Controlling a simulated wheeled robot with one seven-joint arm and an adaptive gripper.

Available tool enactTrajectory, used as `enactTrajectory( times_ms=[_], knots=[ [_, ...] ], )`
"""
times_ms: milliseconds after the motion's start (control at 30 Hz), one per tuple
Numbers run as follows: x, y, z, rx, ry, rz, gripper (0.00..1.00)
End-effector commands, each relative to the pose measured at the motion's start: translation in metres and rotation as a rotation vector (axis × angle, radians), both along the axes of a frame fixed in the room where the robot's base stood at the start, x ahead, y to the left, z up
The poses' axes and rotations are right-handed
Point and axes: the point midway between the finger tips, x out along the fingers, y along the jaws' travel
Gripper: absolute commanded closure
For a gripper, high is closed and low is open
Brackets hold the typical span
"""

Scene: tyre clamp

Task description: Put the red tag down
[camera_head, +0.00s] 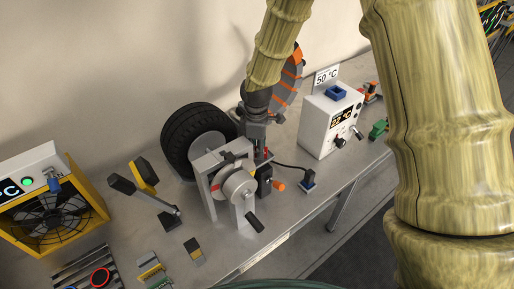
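My gripper (262,153) points down behind and to the right of the clamp, above the grey bench. A small red piece, which looks like the red tag (266,153), shows at its fingertips, and the fingers appear closed on it. Most of the tag is hidden by the fingers, and I cannot tell whether its lower end touches anything. The metal clamp (233,183) with a round drum and a dark crank handle stands in front of the black tyre (190,135), which is upright.
A white box (330,122) with a "50 °C" sign stands right of my gripper. A black block with an orange knob (277,186) and a cabled blue-topped piece (308,184) lie nearby. A yellow fan heater (50,215) is at left. Bare bench shows near the front edge.

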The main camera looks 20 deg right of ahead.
Motion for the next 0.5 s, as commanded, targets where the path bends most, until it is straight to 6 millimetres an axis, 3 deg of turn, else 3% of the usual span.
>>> enactTrajectory(
  times_ms=[267,500],
  knots=[
    [0.000,0.000,0.005,0.000,-0.001,0.000,0.73],
    [0.001,0.001,0.028,0.001,-0.004,0.000,0.73]
  ],
)
